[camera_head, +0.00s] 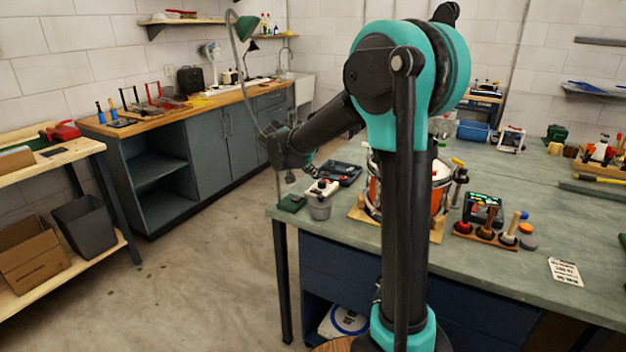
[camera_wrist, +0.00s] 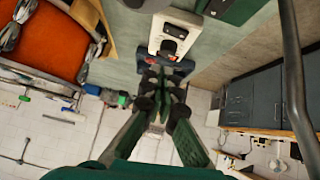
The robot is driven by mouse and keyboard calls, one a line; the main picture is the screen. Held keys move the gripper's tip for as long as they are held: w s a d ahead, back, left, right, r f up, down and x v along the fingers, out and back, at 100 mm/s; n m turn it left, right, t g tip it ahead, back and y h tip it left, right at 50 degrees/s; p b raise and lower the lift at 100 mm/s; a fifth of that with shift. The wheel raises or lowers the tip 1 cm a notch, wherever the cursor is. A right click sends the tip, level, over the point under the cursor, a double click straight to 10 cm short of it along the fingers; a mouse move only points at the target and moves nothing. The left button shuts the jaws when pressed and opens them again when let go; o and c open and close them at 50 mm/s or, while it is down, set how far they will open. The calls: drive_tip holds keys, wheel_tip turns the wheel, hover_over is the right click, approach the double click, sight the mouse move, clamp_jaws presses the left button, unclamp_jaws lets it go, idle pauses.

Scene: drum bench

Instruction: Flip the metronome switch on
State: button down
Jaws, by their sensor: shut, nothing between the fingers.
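A small white device (camera_wrist: 158,46) with a dark switch-like part (camera_wrist: 174,31) on its face is at the top of the wrist view. I take it for the metronome; the switch's position is too small to tell. In the head view a white device (camera_head: 322,187) shows near the bench's left corner, by a grey cup (camera_head: 319,209). My gripper (camera_wrist: 164,72) has its fingers together and empty, with tips close to the device's near end. Whether they touch it I cannot tell. In the head view my gripper (camera_head: 308,171) is small and partly dark, just above and left of the device.
An orange drum (camera_wrist: 42,42) stands beside the device; my arm partly covers it in the head view. A green box (camera_head: 292,203) lies at the bench corner, and a dark tray (camera_head: 342,173) lies behind. A rack of tools (camera_head: 487,236) stands right. The floor left of the bench is clear.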

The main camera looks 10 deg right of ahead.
drive_tip(key=shift+d+v, duration=0.1)
drive_tip(key=shift+v, duration=1.05)
drive_tip(key=shift+d+v, duration=0.15)
drive_tip(key=shift+v, duration=0.95)
drive_tip(key=shift+s, duration=0.2)
